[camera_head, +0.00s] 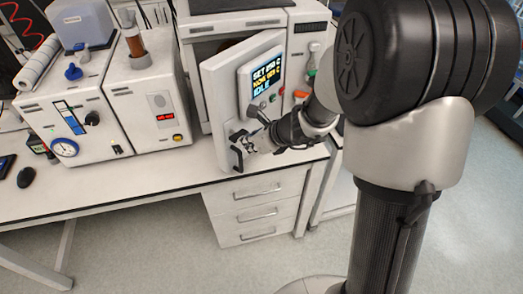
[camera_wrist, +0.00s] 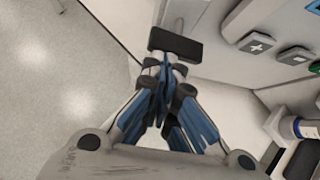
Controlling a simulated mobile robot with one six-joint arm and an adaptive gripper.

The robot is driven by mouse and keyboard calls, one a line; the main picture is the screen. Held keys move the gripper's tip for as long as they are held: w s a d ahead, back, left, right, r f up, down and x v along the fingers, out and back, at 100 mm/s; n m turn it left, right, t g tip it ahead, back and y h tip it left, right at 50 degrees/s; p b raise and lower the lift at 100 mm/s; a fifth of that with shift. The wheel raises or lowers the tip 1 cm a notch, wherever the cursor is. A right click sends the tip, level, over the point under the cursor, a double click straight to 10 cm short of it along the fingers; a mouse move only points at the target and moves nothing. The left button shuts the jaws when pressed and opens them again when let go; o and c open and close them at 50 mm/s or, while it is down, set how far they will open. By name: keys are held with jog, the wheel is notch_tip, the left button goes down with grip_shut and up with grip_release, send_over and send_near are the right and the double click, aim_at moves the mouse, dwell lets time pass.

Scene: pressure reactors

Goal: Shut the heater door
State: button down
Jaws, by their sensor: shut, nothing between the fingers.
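The heater door (camera_head: 226,95) stands ajar in the head view, swung out toward the front of the bench. It carries a display panel (camera_head: 265,78) and a black handle (camera_head: 237,152) at its lower left. My gripper (camera_head: 250,143) is at the door's front, close by the handle. In the wrist view my gripper (camera_wrist: 163,72) has its blue fingers closed together, with the black handle (camera_wrist: 175,44) just beyond the tips. I cannot tell whether the fingertips touch it. The heater body (camera_head: 235,22) is behind the door, and its opening is partly hidden.
A white reactor unit (camera_head: 150,95) with a red readout stands left of the heater. A unit with a round gauge (camera_head: 64,148) is further left. Drawers (camera_head: 256,205) are under the bench top (camera_head: 120,180). The floor in front is clear.

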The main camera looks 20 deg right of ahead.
aim_at(221, 133)
jog(key=w+a+m+h+b, duration=0.1)
jog(key=w+a, duration=0.2)
jog(key=w+a+m+t+h+b, duration=0.1)
jog(key=w+a+m+b, duration=0.1)
jog(key=w+a, duration=0.1)
jog(key=shift+w+a+f, duration=0.15)
jog(key=shift+w+a, duration=0.15)
jog(key=shift+a, duration=0.25)
jog(key=w+a+m+h+p, duration=0.2)
jog(key=w+a+m+h, duration=0.1)
jog(key=w, duration=0.6)
jog(key=shift+w+a+r+m+t+h+p, duration=0.3)
jog(key=shift+a+m+t, duration=0.1)
jog(key=shift+a+m, duration=0.45)
jog(key=shift+d, duration=0.1)
